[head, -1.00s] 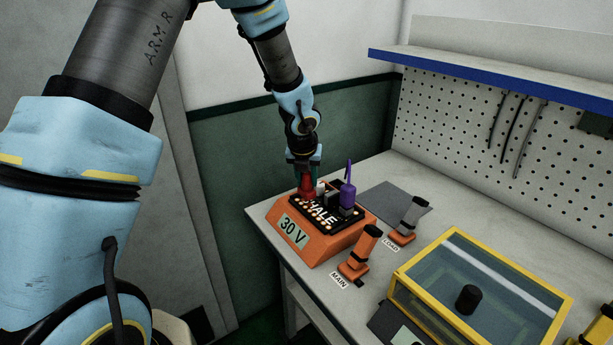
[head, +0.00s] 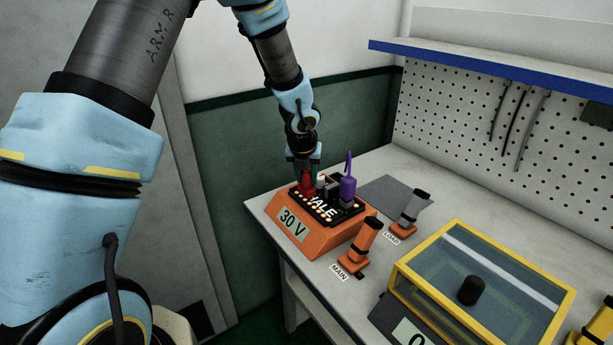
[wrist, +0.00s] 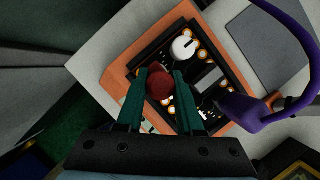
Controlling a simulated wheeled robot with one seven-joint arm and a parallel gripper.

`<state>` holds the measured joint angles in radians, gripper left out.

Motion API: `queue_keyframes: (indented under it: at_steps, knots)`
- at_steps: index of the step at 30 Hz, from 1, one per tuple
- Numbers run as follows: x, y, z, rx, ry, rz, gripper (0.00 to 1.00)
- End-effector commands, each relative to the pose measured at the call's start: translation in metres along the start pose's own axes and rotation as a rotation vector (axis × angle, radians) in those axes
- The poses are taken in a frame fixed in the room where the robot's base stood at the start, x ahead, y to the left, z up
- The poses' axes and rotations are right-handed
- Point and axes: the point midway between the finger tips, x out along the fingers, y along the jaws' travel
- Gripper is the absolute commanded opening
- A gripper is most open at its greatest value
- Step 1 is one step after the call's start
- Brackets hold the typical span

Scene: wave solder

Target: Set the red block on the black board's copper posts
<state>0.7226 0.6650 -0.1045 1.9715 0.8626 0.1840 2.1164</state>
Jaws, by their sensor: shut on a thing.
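The red block (head: 307,187) is upright at the left part of the black board (head: 327,212). My gripper (head: 305,172) is shut on it from above. In the wrist view the two green fingers of my gripper (wrist: 160,86) have the red block (wrist: 159,84) between them, over the board's left side. Copper posts (wrist: 201,54) show as bright rings on the board. The block hides the posts under it, so I cannot tell whether it rests on them. The board sits on an orange base (head: 306,245) marked 30 V.
The MAIN lever (head: 362,245) and LOAD lever (head: 411,213) stand to the right, and a yellow-framed clear box (head: 484,285) at front right.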

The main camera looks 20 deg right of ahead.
Motion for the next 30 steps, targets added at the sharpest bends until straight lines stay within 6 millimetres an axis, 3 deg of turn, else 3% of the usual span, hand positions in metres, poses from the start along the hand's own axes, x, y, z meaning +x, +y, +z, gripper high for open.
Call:
queue_keyframes:
  at_steps: [10,11,20,30]
  knots:
    - [0.0051,-0.0001,-0.0020,0.000,0.000,0.000,0.00]
    - [0.0047,-0.0001,-0.0018,0.000,0.000,0.000,0.38]
    - [0.0045,0.0000,-0.0019,0.000,0.000,0.000,0.71]
    - [0.0046,0.0000,-0.0021,0.000,0.000,0.000,0.71]
